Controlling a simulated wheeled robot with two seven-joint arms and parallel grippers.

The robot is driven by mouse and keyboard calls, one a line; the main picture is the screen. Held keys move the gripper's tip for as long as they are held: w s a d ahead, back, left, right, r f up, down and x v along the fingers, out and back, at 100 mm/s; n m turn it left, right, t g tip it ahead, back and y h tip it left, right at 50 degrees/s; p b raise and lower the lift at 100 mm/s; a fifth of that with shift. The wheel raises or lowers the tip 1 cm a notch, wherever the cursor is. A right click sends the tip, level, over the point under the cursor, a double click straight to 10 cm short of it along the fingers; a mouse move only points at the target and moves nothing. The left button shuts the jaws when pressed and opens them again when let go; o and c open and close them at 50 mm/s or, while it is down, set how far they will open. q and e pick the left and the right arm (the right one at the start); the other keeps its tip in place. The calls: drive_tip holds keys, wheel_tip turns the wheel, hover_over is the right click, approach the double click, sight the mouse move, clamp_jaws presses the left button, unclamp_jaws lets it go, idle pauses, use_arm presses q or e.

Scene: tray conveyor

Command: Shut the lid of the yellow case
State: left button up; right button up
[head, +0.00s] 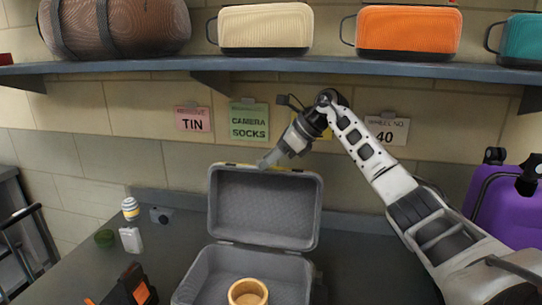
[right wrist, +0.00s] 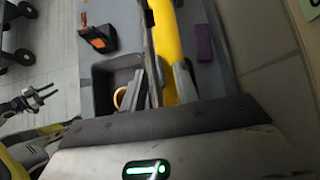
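The yellow case is open on the dark table. Its grey tray (head: 215,268) faces me, and its grey-lined lid (head: 265,205) stands up at the back. A little of the lid's yellow outside shows along its top edge; the right wrist view shows more of this yellow shell (right wrist: 166,35). My right gripper (head: 268,162) reaches the middle of the lid's top edge from above. In the right wrist view its two fingers (right wrist: 168,84) are apart, with the lid's edge between or just below them; contact is unclear.
A round tan container (head: 248,292) sits in the tray. A black and orange item (head: 132,288) lies left of the case, with a striped bottle (head: 130,208) and white box (head: 131,240) farther back. A shelf (head: 300,68) with bags overhangs the back. A purple suitcase (head: 510,205) stands right.

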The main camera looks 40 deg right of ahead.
clamp_jaws()
use_arm(q)
drive_tip(key=shift+f, duration=0.1)
